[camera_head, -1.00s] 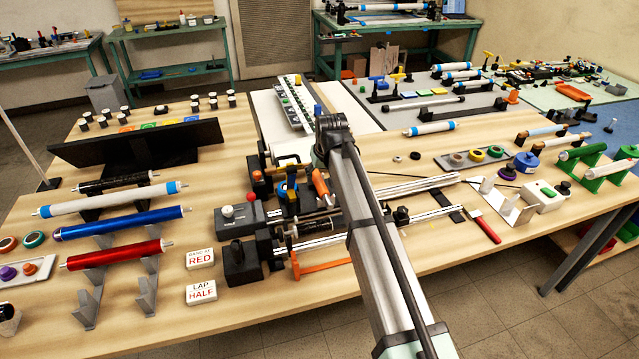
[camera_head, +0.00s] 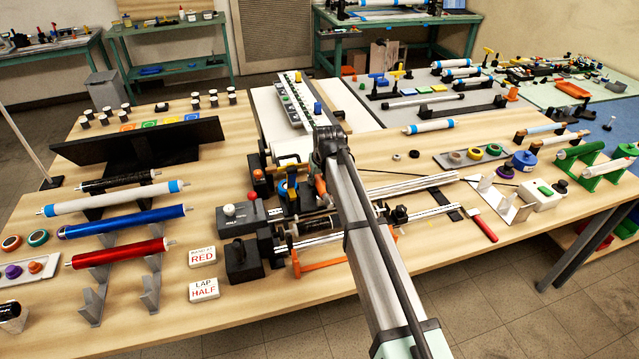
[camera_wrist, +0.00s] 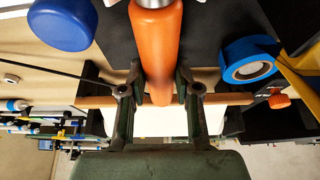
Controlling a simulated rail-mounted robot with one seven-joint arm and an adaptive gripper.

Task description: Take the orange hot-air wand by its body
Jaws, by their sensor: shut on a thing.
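The orange hot-air wand (camera_wrist: 157,45) runs down the middle of the wrist view, with a pale metal part at its top edge. My gripper (camera_wrist: 160,82) has one finger on each side of its orange body and is shut on it. In the head view a bit of the orange wand (camera_head: 320,188) shows beside my arm, near the winding rig. My arm hides most of it and my gripper there.
A blue tape roll (camera_wrist: 249,60) and a blue round cap (camera_wrist: 62,24) lie close to either side of the wand. The winding rig (camera_head: 300,225) with its rods stands below it. The RED sign (camera_head: 202,256) and HALF sign (camera_head: 203,289) stand to the left.

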